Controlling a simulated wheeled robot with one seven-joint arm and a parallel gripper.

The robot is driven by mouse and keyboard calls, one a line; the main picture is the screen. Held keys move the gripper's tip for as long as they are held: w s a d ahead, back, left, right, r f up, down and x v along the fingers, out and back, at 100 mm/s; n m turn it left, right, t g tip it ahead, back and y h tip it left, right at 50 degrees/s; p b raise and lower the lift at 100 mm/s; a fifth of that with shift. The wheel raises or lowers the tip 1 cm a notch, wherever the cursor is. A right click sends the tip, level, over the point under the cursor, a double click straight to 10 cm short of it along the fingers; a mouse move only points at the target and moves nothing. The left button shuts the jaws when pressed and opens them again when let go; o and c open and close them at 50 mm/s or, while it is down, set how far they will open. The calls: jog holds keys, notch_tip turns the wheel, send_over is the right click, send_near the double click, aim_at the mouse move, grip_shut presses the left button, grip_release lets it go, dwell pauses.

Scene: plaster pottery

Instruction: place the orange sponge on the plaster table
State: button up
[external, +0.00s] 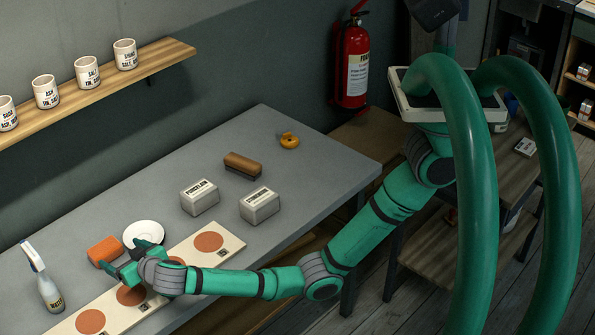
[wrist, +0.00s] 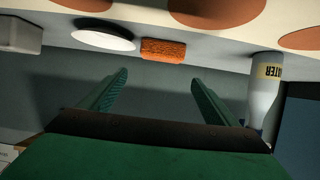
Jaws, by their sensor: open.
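The orange sponge (external: 104,251) lies on the grey table (external: 285,195) near its front-left part, left of a white dish. In the wrist view the sponge (wrist: 163,50) lies beyond the fingertips, roughly centred between them. My gripper (external: 128,259) is open and empty, low over the table just right of the sponge. Its two fingers also show in the wrist view (wrist: 160,78), apart with a clear gap. Whether the fingers reach beside the sponge is hard to tell from the external view. No separate plaster table can be told by name.
A white dish (external: 143,233) is close behind my gripper. A spray bottle (external: 43,281) stands left of the sponge. A pale board with terracotta discs (external: 225,252) runs along the front edge. Two pale blocks (external: 200,197), a brown roller-like block (external: 243,165) and a yellow item (external: 289,141) stand farther back.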

aim_at(104, 247)
jog(key=x, duration=0.3)
jog(key=f+x, duration=0.1)
jog(key=x, duration=0.2)
jog(key=shift+s+d+f, duration=0.15)
jog(key=shift+s, duration=0.05)
jog(key=x, duration=0.4)
jog(key=shift+w+a+r, duration=0.1)
jog(key=shift+a+r, duration=0.1)
jog(key=shift+r, duration=0.05)
jog(key=shift+w+a+f, duration=0.25)
jog(key=shift+w+a, duration=0.1)
jog(key=shift+c, duration=0.6)
jog(key=c, duration=0.6)
jog(key=shift+c, duration=0.2)
jog(key=shift+r, duration=0.1)
